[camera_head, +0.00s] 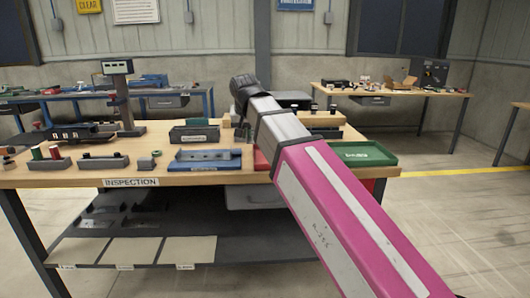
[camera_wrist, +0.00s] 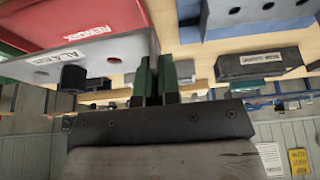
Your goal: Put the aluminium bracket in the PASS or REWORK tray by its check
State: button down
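A flat grey piece lies on a blue block (camera_head: 212,165) at the front of the bench. It could be the aluminium bracket, but the view is too small to be sure. The blue block also shows at the top right of the wrist view (camera_wrist: 270,22). The red REWORK tray (camera_wrist: 95,18) is at the upper left of the wrist view, mostly behind my arm in the head view. The green tray (camera_head: 362,154) is right of my arm. My gripper (camera_wrist: 158,62) has two dark green fingers close together; I cannot tell whether anything is between them.
A dark labelled box (camera_wrist: 258,63) is behind the blue block. A gauge stand (camera_head: 121,95) and small holders (camera_head: 103,162) occupy the bench's left. A lower shelf (camera_head: 250,235) is beneath.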

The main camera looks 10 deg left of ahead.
send_over(260, 157)
jog(key=s, duration=0.2)
notch_tip(260, 157, down, 5)
jog(key=shift+w+d+r, duration=0.15)
jog(key=shift+r, duration=0.05)
jog(key=shift+f, duration=2)
jog(key=shift+f, duration=0.6)
jog(key=c, duration=1.6)
grip_release()
jog(key=shift+r, duration=0.1)
jog(key=shift+r, duration=0.3)
jog(key=v, duration=1.2)
jog(key=shift+d+r, duration=0.1)
jog(key=shift+r, duration=0.15)
jog(key=shift+w, duration=0.1)
